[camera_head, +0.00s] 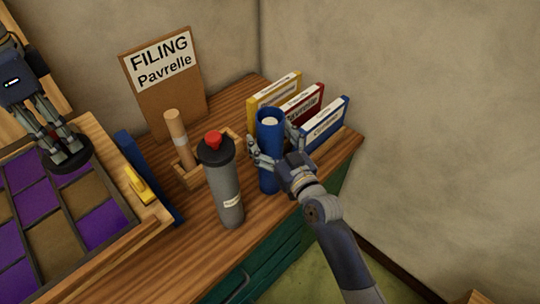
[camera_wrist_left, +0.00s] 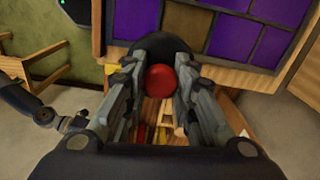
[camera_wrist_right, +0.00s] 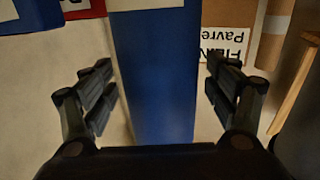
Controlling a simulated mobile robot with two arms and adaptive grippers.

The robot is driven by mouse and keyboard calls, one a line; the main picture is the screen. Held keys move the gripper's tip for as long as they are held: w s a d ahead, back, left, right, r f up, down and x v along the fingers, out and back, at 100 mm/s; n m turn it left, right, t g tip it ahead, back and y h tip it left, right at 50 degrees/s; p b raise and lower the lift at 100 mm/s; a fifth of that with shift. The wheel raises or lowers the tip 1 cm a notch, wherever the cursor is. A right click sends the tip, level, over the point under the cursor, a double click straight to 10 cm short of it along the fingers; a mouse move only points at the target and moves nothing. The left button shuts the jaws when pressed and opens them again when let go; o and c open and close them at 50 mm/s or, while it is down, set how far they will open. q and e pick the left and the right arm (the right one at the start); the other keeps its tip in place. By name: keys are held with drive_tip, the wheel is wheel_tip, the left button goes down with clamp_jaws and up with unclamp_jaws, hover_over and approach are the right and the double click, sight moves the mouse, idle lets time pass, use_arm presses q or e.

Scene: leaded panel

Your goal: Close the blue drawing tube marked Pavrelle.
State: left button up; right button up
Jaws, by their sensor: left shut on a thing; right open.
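The blue drawing tube (camera_head: 268,160) stands upright on the wooden top, its upper end open with something pale showing inside. It fills the middle of the right wrist view (camera_wrist_right: 153,75), with only the edge of a white label at the top, so I cannot read a name. My right gripper (camera_head: 277,150) is open, its fingers on either side of the tube. My left gripper (camera_head: 65,145) is shut on a black round cap (camera_head: 70,163) with a red knob (camera_wrist_left: 160,83), held over the purple and brown panel, away from the tube.
A grey tube (camera_head: 228,190) with a black, red-knobbed cap stands left of the blue one. Behind are a pale roll (camera_head: 178,135) in a wooden holder, a "FILING Pavrelle" board (camera_head: 165,100) and yellow, red and blue boxes (camera_head: 322,125). The panel (camera_head: 50,240) lies at left.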

use_arm(q)
drive_tip(key=shift+r, duration=0.1)
use_arm(e)
drive_tip(key=shift+w+a, duration=0.2)
drive_tip(key=shift+w, duration=0.15)
drive_tip(key=shift+s, duration=0.1)
drive_tip(key=c, duration=1.7)
drive_tip(key=shift+o, duration=0.2)
drive_tip(key=shift+r, duration=0.15)
